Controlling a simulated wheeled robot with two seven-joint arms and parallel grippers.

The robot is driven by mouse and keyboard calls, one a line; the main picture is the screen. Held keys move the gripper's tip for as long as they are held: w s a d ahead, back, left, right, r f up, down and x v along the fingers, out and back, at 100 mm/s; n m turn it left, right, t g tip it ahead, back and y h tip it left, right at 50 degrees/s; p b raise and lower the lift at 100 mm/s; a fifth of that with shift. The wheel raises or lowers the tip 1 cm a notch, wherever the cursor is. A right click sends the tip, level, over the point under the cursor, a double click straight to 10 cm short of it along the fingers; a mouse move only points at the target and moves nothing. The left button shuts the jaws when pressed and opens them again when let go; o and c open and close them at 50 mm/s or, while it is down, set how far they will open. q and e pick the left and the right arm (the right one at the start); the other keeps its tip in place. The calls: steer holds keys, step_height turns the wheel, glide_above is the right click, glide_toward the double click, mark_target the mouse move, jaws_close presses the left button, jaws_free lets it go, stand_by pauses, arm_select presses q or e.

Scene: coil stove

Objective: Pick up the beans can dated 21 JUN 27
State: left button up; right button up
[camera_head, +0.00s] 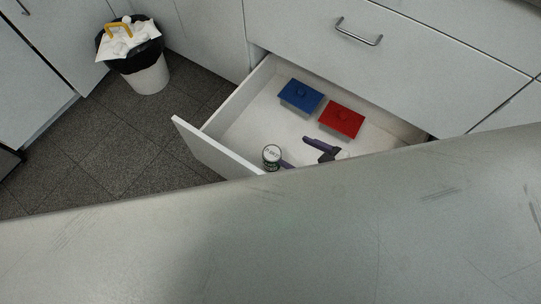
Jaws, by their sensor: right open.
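A small can (271,156) with a pale top and dark label stands in the open drawer (243,130), at its near left. Its top carries marks too small to read, so I cannot tell the date or contents. My right gripper (298,153) is in the drawer just right of the can. Its dark purple fingers are apart, with nothing visible between them. I cannot tell whether one touches the can. The grey surface in front hides the lower part of the gripper and the drawer's near edge. My left gripper is out of view.
A blue-lidded box (301,94) and a red-lidded box (342,121) sit farther back in the drawer. A scratched grey surface (330,235) fills the foreground. A bin (148,79) with a black liner stands at the back left. Dark tiled floor left of the drawer is clear.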

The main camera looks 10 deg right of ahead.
arm_select(q)
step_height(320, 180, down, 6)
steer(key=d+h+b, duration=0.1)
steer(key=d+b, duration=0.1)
steer(key=b, duration=0.7)
arm_select(e)
glide_toward(276, 156)
steer(key=b+x, duration=0.5)
steer(key=x, duration=0.4)
steer(key=shift+a+f, duration=0.15)
steer(key=shift+f, duration=0.15)
steer(key=shift+w+a+f+b, duration=0.15)
steer(key=shift+w+b, duration=0.1)
steer(key=shift+b, duration=0.2)
steer(key=shift+w, duration=0.15)
steer(key=c, duration=1.3)
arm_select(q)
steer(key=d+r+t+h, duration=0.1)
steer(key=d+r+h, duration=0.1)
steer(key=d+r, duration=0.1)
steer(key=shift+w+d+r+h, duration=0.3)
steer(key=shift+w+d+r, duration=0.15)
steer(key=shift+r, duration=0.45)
arm_select(e)
steer(key=shift+a, duration=0.1)
steer(key=shift+c, duration=1)
